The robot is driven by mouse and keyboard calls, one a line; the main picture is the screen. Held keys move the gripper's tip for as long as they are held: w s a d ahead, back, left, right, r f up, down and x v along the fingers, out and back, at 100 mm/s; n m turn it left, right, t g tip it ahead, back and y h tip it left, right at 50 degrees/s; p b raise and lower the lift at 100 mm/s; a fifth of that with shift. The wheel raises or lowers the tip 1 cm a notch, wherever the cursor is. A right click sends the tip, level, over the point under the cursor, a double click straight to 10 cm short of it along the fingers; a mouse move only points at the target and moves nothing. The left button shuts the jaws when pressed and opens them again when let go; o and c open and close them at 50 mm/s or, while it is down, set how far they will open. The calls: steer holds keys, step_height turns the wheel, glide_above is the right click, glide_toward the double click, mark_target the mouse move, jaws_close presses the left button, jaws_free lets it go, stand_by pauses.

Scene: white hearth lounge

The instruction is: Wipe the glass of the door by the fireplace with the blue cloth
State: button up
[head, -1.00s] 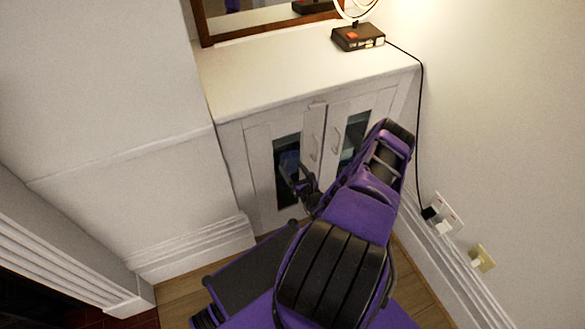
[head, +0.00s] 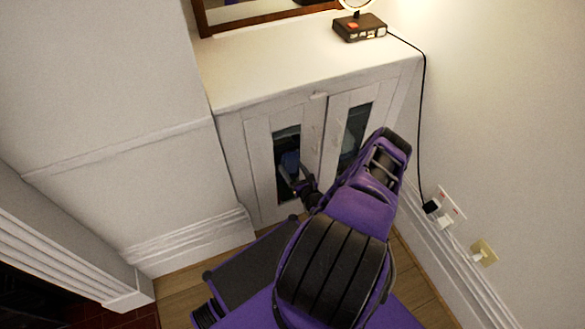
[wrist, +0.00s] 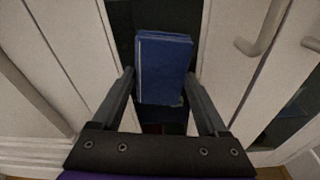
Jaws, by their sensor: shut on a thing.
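The white cabinet has two doors with narrow glass panes. The left door (head: 258,150) is the one nearer the fireplace, and its dark glass (head: 287,136) is partly covered by my gripper and the cloth. My gripper (head: 289,174) is in front of this pane. It is shut on the blue cloth (wrist: 163,65), which looks like a folded, flat block between the fingers in the wrist view. The cloth also shows small in the head view (head: 290,160). It faces the pane closely; I cannot tell whether it touches the glass. The lower glass is partly hidden.
The right door (head: 336,125) has its own glass pane and a handle (wrist: 265,30). A lamp base (head: 360,27) and a framed mirror (head: 262,14) are on the cabinet top. A black cord (head: 422,120) runs to wall sockets (head: 451,203) at right. The fireplace (head: 40,295) is lower left.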

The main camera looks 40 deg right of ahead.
mark_target(291, 160)
steer(key=shift+s+r+p, duration=0.1)
steer(key=shift+r+p, duration=1.25)
steer(key=shift+r, duration=0.65)
steer(key=shift+r+p, duration=3.15)
steer(key=shift+r, duration=0.95)
steer(key=shift+f, duration=0.15)
step_height(291, 160, down, 10)
steer(key=b, duration=0.9)
steer(key=shift+f+b, duration=0.35)
steer(key=shift+f, duration=0.75)
